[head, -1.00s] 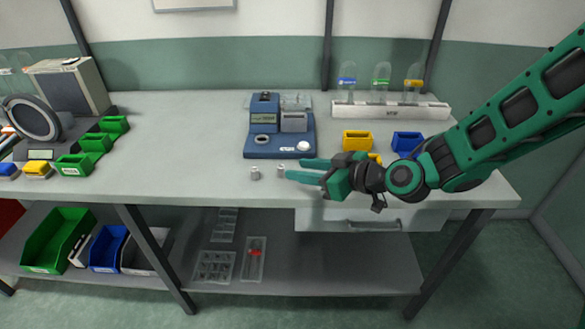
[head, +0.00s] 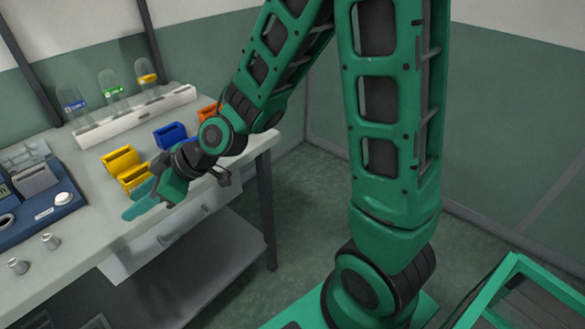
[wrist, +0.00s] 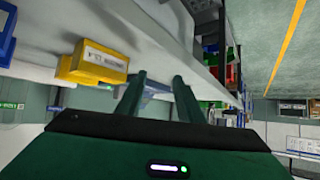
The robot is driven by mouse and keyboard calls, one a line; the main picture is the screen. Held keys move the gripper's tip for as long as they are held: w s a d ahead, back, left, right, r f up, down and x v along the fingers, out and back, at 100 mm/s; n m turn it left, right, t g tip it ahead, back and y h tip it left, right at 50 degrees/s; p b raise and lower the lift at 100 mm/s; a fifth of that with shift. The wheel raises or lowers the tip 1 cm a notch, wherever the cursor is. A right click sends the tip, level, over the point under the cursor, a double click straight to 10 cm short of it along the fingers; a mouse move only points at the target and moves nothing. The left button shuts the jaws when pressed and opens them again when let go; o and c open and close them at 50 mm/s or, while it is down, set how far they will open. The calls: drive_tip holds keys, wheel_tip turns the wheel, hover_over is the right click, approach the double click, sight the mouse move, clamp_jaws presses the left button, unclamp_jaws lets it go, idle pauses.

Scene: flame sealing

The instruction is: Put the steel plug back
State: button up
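Two small steel pieces stand upright on the bench top in front of the blue device. One steel piece (head: 18,266) is nearer the left edge of the head view, and the other steel piece (head: 50,241) is to its right. I cannot tell which is the steel plug. My gripper (head: 130,203) is to the right of both, near the bench's front edge, pointing left. In the wrist view my gripper (wrist: 160,78) has its fingers apart with nothing held between them. No steel piece is clear in the wrist view.
The blue device (head: 40,218) with a round opening stands at the left. Yellow bins (head: 121,160), a blue bin (head: 170,136) and an orange bin (head: 207,113) stand behind my gripper. A white rack (head: 135,118) with glass domes is at the back. A drawer (head: 185,222) is below the bench top.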

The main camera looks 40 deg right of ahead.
drive_tip(key=s+d+m+g+h, duration=0.15)
drive_tip(key=d+m+h, duration=0.25)
drive_tip(key=d, duration=0.9)
drive_tip(key=s+d+m+h, duration=0.3)
drive_tip(key=d, duration=0.9)
drive_tip(key=s+d+r+m+g+h, duration=0.1)
drive_tip(key=s+d+m+g, duration=0.1)
drive_tip(key=s+d+m, duration=0.3)
drive_tip(key=s+d+r+m+g+h, duration=0.1)
drive_tip(key=s+d+r+m+g, duration=0.1)
drive_tip(key=s+d+m, duration=0.4)
drive_tip(key=s+d, duration=0.4)
drive_tip(key=s, duration=0.4)
drive_tip(key=shift+s+d+r, duration=0.2)
drive_tip(key=shift+s+r, duration=0.05)
drive_tip(key=shift+s, duration=0.05)
drive_tip(key=shift+w+f+h, duration=0.25)
drive_tip(key=shift+w+h, duration=0.05)
drive_tip(key=shift+w, duration=0.35)
